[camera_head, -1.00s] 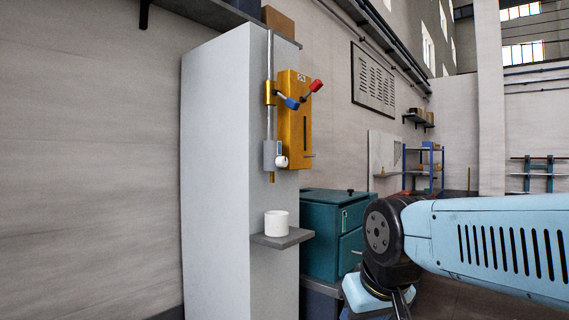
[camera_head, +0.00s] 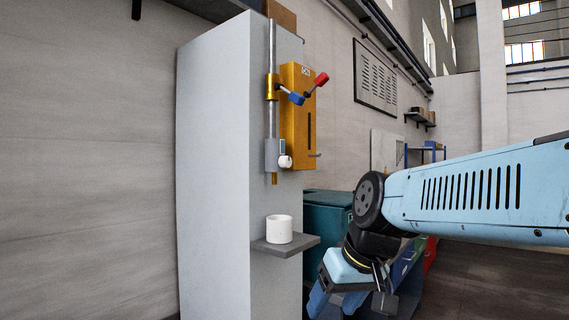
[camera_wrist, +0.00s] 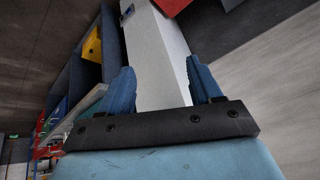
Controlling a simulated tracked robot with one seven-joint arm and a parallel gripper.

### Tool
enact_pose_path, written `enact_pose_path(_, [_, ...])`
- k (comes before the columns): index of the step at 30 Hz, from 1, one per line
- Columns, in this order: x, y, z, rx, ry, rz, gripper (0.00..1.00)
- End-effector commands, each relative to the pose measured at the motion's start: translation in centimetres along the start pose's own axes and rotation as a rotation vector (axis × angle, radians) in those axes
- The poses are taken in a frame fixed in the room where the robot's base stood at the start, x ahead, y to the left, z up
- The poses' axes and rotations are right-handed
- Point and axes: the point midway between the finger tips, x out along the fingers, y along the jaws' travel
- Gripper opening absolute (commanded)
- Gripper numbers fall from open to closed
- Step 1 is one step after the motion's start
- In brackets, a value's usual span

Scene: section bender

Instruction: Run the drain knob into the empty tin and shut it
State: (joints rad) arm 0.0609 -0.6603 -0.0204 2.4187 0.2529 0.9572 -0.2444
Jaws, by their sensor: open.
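The white drain knob (camera_head: 285,161) sits on a grey valve block (camera_head: 271,154) low on a vertical pipe, with a short brass outlet (camera_head: 274,178) below. A white tin (camera_head: 279,229) stands upright on a small grey shelf (camera_head: 287,245), roughly under the outlet. I cannot see into the tin. In the head view my gripper is low at the right of the shelf, its fingers hard to make out. In the wrist view my gripper (camera_wrist: 160,88) is open, with two blue fingers apart and nothing held between them.
Blue-handled (camera_head: 291,97) and red-handled (camera_head: 316,83) levers stick out above the knob by a yellow panel (camera_head: 297,130). A teal cabinet (camera_head: 326,215) stands behind my arm. The pale column (camera_head: 215,180) carries the pipe and shelf. A wall shelf overhangs above.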

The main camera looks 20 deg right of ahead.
Motion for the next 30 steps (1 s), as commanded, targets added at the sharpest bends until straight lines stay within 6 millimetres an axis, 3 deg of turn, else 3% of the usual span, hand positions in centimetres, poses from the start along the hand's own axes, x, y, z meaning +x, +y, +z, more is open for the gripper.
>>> enact_pose_path(6, [-1.6, -1.1, -7.8, -0.033, 0.086, -0.280, 0.64])
enact_pose_path(10, [-3.3, -0.5, -13.4, -0.073, 0.221, -0.425, 0.64])
enact_pose_path(14, [-5.6, 1.3, -19.3, -0.120, 0.410, -0.528, 0.64])
enact_pose_path(18, [-8.4, 4.5, -24.8, -0.175, 0.637, -0.575, 0.64])
enact_pose_path(24, [-11.6, 8.6, -29.5, -0.234, 0.879, -0.564, 0.64])
enact_pose_path(30, [-12.6, 9.8, -31.1, -0.256, 0.962, -0.547, 0.64])
